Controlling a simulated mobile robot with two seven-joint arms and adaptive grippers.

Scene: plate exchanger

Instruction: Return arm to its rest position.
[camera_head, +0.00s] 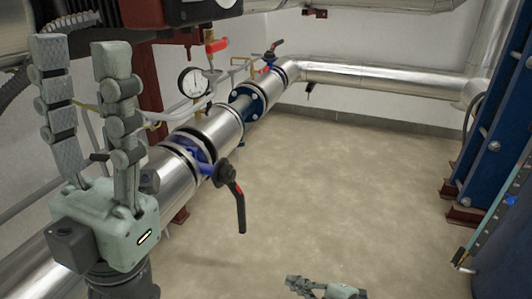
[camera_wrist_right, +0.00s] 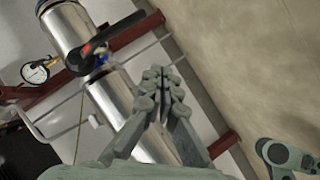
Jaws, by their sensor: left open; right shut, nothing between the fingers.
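My left gripper (camera_head: 80,46) is large at the left of the head view. Its two grey-green fingers point up and stand apart, with nothing between them. My right gripper (camera_head: 293,281) shows only in part at the bottom edge of the head view, over the floor. In the right wrist view its fingers (camera_wrist_right: 160,74) are closed together and hold nothing. A valve with a black and red lever handle (camera_head: 237,205) sits on the silver pipe, right of my left gripper. The handle (camera_wrist_right: 105,38) is also ahead of my right gripper's fingers in the wrist view, apart from them.
A pressure gauge (camera_head: 193,82) and a red-handled small valve (camera_head: 216,45) stand above the pipe (camera_head: 216,128). A farther lever valve (camera_head: 272,50) is at the back. Blue plates (camera_head: 496,128) stand at the right. The floor (camera_head: 340,190) between is clear.

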